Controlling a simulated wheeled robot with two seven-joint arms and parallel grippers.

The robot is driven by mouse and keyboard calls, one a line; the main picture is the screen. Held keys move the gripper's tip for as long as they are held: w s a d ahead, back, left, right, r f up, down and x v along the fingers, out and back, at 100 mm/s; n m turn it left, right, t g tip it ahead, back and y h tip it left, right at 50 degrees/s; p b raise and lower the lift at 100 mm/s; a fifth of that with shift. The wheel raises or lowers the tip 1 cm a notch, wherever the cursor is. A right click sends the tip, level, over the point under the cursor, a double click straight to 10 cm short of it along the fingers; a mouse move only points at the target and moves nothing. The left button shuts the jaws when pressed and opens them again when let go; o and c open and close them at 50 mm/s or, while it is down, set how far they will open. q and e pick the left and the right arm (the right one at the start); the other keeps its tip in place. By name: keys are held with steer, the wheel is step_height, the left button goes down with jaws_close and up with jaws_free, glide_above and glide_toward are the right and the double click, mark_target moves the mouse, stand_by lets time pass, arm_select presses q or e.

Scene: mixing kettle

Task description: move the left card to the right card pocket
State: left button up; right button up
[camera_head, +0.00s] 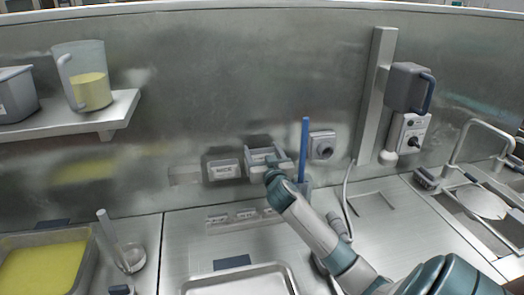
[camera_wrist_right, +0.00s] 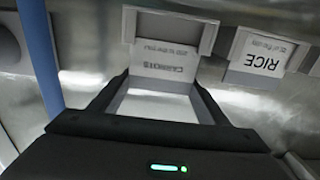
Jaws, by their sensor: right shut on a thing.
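A white card reading "CARROTS" (camera_wrist_right: 165,65) is between the fingers of my right gripper (camera_wrist_right: 155,100), its print upside down in the right wrist view. In the head view my right gripper (camera_head: 274,176) is at the right card pocket (camera_head: 262,153) on the back wall. The pocket's frame (camera_wrist_right: 208,38) borders the card in the wrist view; I cannot tell how deep the card sits. A "RICE" card (camera_head: 224,170) sits in the middle pocket, also seen in the wrist view (camera_wrist_right: 262,62). The left pocket (camera_head: 185,176) shows no card. My left gripper is not in view.
A blue rod (camera_head: 304,145) stands just right of the right pocket, near a wall knob (camera_head: 322,146). Below is a rack of small labels (camera_head: 244,216) and a metal tray (camera_head: 240,280). A yellow-filled pan (camera_head: 45,265) and a glass beaker (camera_head: 130,258) are left.

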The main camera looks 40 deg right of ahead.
steer(key=shift+f, duration=0.3)
steer(key=shift+f+b, duration=0.65)
steer(key=shift+f, duration=0.1)
steer(key=shift+f, duration=0.25)
stand_by(0.4)
steer(key=o, duration=1.1)
steer(key=shift+c, duration=0.2)
steer(key=c, duration=0.3)
steer(key=shift+s, duration=0.1)
